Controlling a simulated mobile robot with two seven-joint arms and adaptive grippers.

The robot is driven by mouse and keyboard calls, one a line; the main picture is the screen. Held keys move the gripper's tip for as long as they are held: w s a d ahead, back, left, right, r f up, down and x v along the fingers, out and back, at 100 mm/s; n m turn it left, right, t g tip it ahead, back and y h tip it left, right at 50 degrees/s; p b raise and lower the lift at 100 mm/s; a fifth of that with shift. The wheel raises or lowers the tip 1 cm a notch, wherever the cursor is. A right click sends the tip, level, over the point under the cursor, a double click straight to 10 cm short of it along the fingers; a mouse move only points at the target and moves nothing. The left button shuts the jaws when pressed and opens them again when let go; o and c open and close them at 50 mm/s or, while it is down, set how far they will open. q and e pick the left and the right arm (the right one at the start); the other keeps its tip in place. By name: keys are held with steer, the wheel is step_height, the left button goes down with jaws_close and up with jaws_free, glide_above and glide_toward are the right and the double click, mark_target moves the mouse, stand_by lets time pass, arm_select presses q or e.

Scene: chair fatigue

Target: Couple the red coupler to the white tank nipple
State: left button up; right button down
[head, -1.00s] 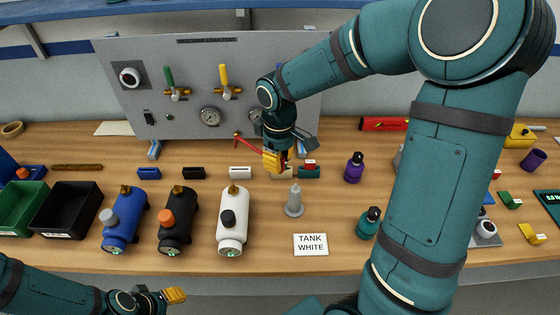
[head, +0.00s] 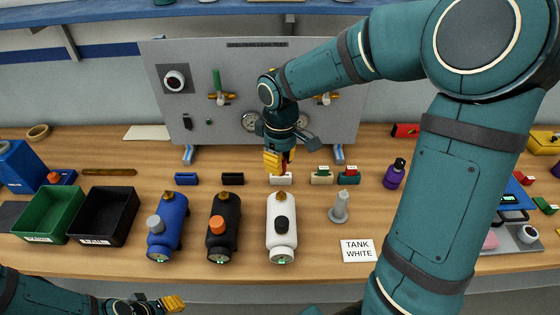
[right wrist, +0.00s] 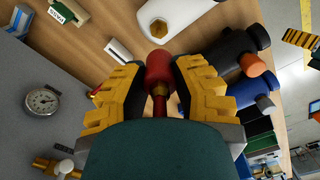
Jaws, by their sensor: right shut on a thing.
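The white tank (head: 281,228) lies on the bench, with its brass nipple (head: 281,196) at the far end. My right gripper (head: 279,164) is above the bench behind that nipple, over a white holder block.
The black tank (head: 223,240) and blue tank (head: 166,240) lie left of the white tank. A grey cone-based stand (head: 339,208) and a "TANK WHITE" card (head: 358,250) are to its right. The gauge panel (head: 220,75) stands behind. Bare bench lies between stand and tank.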

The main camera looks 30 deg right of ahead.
steer(key=shift+s+d, duration=0.1)
steer(key=shift+d, duration=0.1)
steer(key=shift+a+f, duration=0.1)
steer(key=shift+f, duration=0.05)
steer(key=shift+f+b, duration=2.1)
steer(key=shift+f, duration=0.6)
steer(key=shift+f+b, duration=0.9)
steer(key=shift+f, duration=0.55)
steer(key=c, duration=0.8)
jaws_free()
